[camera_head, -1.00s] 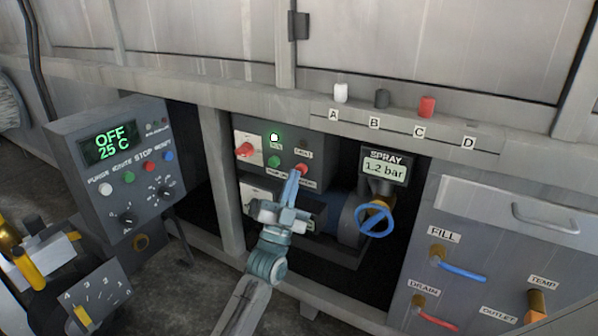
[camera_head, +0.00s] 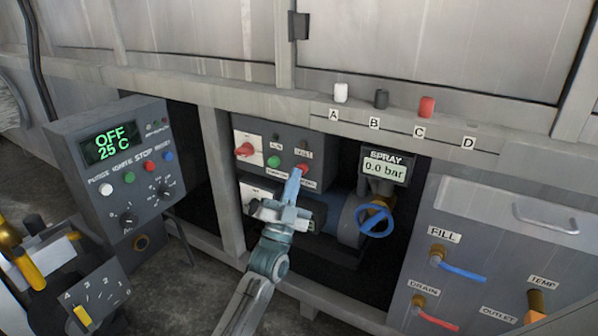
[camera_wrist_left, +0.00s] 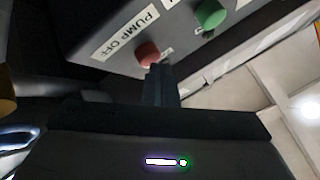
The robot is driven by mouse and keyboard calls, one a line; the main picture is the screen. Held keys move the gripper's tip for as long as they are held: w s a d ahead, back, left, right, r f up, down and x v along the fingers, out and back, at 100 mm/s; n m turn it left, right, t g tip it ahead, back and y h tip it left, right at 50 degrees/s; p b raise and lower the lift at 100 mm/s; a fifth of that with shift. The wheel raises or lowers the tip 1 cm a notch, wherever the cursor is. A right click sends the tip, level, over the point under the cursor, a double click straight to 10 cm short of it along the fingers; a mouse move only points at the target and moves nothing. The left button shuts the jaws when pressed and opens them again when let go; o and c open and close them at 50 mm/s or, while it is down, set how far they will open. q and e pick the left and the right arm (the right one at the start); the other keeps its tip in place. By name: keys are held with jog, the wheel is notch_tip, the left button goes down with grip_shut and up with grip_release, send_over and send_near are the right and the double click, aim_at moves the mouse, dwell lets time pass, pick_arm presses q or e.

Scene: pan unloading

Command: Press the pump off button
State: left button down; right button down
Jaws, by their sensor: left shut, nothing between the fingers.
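The red pump off button (camera_head: 302,170) is on the grey pump control box (camera_head: 262,140), right of the green button (camera_head: 274,161). My left gripper (camera_head: 293,180) is shut and empty, its fingertips at or just below the red button; contact is hard to tell. In the left wrist view the red button (camera_wrist_left: 148,54) sits beside the PUMP OFF label (camera_wrist_left: 125,32), right at the tips of my left gripper (camera_wrist_left: 158,72). The run lamp (camera_head: 276,136) is dark. The spray display (camera_head: 385,169) reads 0.0 bar. My right gripper is not in view.
A burner panel (camera_head: 120,165) reading OFF 25 C stands at left. A blue valve wheel (camera_head: 374,220) is right of my arm. Frame posts and the top rail surround the recess. White, dark and red caps stand on the ledge above.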

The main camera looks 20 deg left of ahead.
pick_arm(q)
jog(key=shift+s+p, duration=0.75)
jog(key=shift+s, duration=0.15)
jog(key=s+p, duration=0.2)
jog(key=s, duration=0.1)
jog(key=s+p, duration=0.1)
jog(key=s, duration=0.1)
jog(key=shift+a, duration=0.25)
dwell(0.5)
